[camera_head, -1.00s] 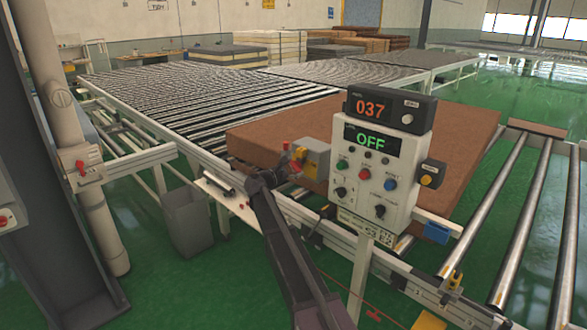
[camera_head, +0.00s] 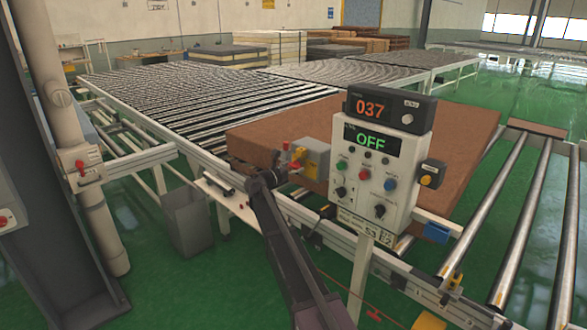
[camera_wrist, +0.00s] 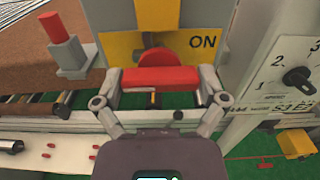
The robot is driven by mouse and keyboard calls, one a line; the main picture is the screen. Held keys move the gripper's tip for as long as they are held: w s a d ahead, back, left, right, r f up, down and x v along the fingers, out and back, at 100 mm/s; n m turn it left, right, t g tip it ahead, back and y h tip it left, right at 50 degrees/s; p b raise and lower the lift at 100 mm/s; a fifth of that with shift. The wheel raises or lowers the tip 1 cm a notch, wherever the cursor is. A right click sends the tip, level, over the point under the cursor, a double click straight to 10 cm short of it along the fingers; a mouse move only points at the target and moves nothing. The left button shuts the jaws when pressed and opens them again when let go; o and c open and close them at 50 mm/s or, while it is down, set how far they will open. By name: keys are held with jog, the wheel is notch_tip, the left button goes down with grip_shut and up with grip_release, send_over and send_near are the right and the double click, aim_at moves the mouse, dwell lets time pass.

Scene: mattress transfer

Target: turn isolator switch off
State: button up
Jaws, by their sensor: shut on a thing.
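The isolator switch (camera_head: 316,158) is a grey box with a yellow face, left of the control panel at the conveyor edge. In the wrist view, its yellow plate (camera_wrist: 190,45) shows "ON" to the upper right of the red handle (camera_wrist: 158,80). The handle's bar lies level across the picture, with a rounded hub above it. My gripper (camera_wrist: 160,88) is shut on the red handle, with one finger at each end of the bar. No OFF mark is readable on the plate. In the head view my gripper (camera_head: 272,178) is in front of the switch, and the handle is small there.
The control panel (camera_head: 378,172) stands close to the right, reading "037" and "OFF". A brown mattress (camera_head: 460,135) lies behind on the rollers. A red peg on a grey mount (camera_wrist: 62,30) is left of the switch. A grey bin (camera_head: 188,225) stands below the conveyor.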

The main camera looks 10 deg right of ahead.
jog(key=shift+s+d, duration=0.1)
jog(key=shift+s, duration=0.05)
jog(key=o, duration=0.8)
jog(key=shift+f, duration=0.1)
jog(key=shift+v, duration=6.05)
jog(key=shift+d, duration=0.1)
